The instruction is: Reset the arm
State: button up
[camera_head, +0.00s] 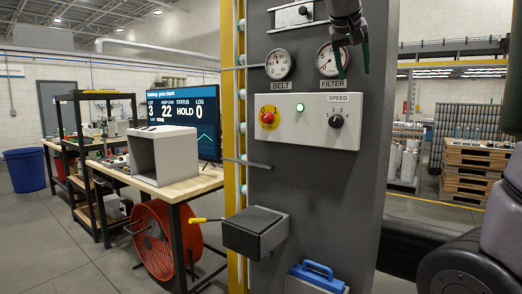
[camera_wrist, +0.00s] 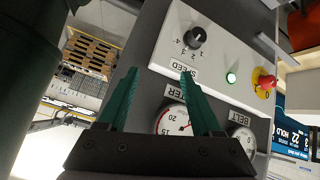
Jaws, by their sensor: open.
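My gripper (camera_head: 353,60) is at the top of the head view, in front of the filter gauge (camera_head: 328,60) on the dark machine panel (camera_head: 300,185). In the wrist view my gripper (camera_wrist: 155,95) shows two green fingers spread apart with nothing between them. The filter gauge (camera_wrist: 172,122) appears behind the fingers there. The fingers partly cover the gauge and its label. I cannot tell how close the fingers are to the panel.
A white control box has a red emergency button (camera_head: 267,117), a lit green button (camera_head: 300,107) and a speed knob (camera_head: 336,121). The belt gauge (camera_head: 279,64) sits left. A workbench (camera_head: 180,188) with a monitor (camera_head: 185,110) stands left. A black block with yellow handle (camera_head: 255,230) juts out below.

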jog(key=s+f+m+y, duration=0.1)
jog(key=s+f+y, duration=0.5)
jog(key=s+f, duration=1)
jog(key=shift+d+f+m+g+y, duration=0.3)
jog(key=shift+f+y, duration=0.1)
jog(key=shift+f, duration=0.25)
dwell(0.5)
